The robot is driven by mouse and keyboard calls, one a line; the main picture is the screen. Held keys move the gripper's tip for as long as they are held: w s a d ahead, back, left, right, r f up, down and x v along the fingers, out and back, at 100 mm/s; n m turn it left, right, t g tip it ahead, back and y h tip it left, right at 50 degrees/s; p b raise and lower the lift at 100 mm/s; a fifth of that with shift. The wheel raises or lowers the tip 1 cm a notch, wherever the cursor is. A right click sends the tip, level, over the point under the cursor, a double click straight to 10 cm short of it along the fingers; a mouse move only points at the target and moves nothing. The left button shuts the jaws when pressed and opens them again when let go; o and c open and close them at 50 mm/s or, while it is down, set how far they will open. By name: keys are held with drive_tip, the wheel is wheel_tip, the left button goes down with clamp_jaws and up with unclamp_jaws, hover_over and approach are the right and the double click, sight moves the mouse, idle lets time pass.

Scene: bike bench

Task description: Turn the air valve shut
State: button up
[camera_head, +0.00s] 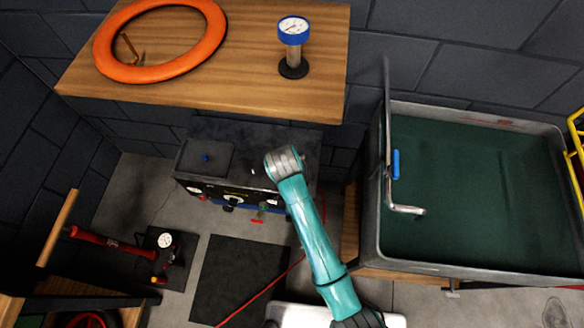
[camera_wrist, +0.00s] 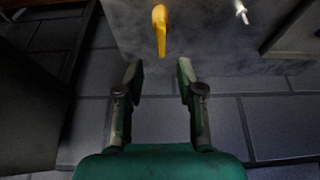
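A yellow lever-like handle (camera_wrist: 160,30) shows at the top middle of the wrist view, against a mottled grey surface. It may be the air valve's handle; I cannot match it to anything in the head view. My gripper (camera_wrist: 159,74) is open and empty. Its two fingers stand apart below the handle in the picture, with the handle's lower end roughly in line with the gap. It does not appear to touch them. In the head view my arm reaches up to a dark box-shaped unit (camera_head: 208,160) with dials and knobs along its front; the gripper itself is hidden there.
A grey-rimmed basin (camera_head: 460,110) stands right of my arm. A red pump (camera_head: 100,238) is at lower left. A small pale fitting (camera_wrist: 241,12) shows right of the yellow handle.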

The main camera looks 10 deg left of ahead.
drive_tip(key=shift+v, duration=2.7)
